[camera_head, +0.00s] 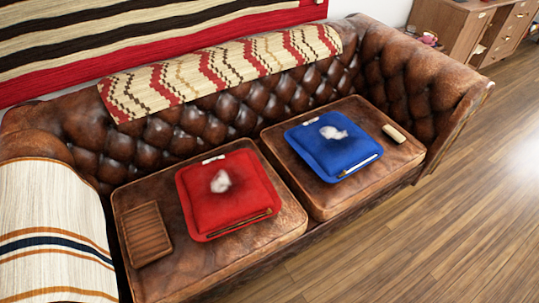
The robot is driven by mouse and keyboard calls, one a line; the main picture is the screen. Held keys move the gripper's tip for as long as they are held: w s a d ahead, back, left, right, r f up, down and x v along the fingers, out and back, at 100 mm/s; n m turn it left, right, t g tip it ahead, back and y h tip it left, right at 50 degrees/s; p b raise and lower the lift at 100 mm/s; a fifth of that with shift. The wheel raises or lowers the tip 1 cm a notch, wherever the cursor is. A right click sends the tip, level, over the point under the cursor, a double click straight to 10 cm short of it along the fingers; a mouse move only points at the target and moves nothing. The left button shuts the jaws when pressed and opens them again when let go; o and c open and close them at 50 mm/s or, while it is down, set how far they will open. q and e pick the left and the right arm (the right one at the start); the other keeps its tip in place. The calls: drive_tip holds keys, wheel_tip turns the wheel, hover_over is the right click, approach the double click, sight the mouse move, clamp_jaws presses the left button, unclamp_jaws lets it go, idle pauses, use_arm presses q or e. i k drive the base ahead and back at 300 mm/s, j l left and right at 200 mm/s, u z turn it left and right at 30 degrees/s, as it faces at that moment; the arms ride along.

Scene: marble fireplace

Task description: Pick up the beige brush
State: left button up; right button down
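A small beige object (394,133), which looks like the beige brush, lies on the right seat cushion of the leather sofa, near the right armrest. It is just right of a blue cushion (318,154) and apart from it. Its bristles cannot be made out at this size. Neither of my grippers is in view.
A red cushion (205,210) and a ribbed brown wooden object (146,234) lie on the left seat (190,273). Both cushions carry whitish fluff and thin sticks. Wooden drawers (463,28) stand at the back right. The floor (440,220) in front and right is clear.

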sight(396, 137)
drive_tip(key=i+l+u, duration=0.1)
drive_tip(key=l, duration=0.25)
drive_tip(key=i+l, duration=0.15)
drive_tip(key=l, duration=0.2)
drive_tip(key=i+l+u, duration=0.15)
drive_tip(key=l, duration=0.2)
drive_tip(key=i+l, duration=0.1)
drive_tip(key=l, duration=0.25)
drive_tip(key=u, duration=0.05)
